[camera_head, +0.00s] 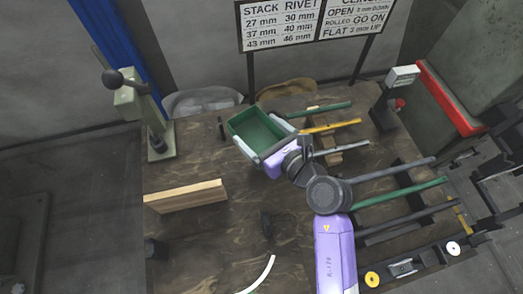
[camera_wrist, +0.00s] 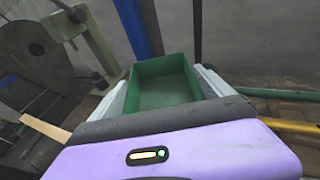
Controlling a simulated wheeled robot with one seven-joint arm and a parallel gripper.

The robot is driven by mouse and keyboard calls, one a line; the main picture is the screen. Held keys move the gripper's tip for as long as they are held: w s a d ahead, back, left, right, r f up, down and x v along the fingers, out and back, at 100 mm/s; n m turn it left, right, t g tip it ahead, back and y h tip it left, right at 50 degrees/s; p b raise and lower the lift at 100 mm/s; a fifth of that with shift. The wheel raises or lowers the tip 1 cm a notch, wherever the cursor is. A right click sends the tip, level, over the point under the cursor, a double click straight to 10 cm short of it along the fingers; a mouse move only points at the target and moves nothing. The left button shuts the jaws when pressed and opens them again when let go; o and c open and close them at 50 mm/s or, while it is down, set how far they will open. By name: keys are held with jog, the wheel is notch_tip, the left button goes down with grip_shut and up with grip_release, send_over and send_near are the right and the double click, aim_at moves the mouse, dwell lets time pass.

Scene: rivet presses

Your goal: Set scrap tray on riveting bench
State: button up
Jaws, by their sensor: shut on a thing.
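The scrap tray is a green open-topped box (camera_head: 262,127) near the back middle of the riveting bench (camera_head: 215,225). It looks empty. My gripper (camera_head: 258,145) is shut on the tray, with one pale finger along each side. The wrist view shows the tray (camera_wrist: 163,85) between the two fingers of my gripper (camera_wrist: 160,95). The tray looks roughly level. I cannot tell whether its bottom touches the bench or hangs just above it.
A wooden board (camera_head: 186,196) stands left of the tray. A lever press (camera_head: 158,130) is at the back left. Rods with green (camera_head: 320,109) and yellow (camera_head: 330,126) handles lie close on the right. A sign (camera_head: 310,22) stands behind. Bare bench shows in front.

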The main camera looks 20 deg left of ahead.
aim_at(260, 150)
notch_tip(260, 150, down, 9)
jog(key=shift+f+b, duration=0.2)
jog(key=shift+b, duration=0.6)
jog(key=shift+f, duration=0.15)
jog(key=o, duration=1.5)
jog(key=shift+r, duration=0.2)
jog(key=v, duration=1.2)
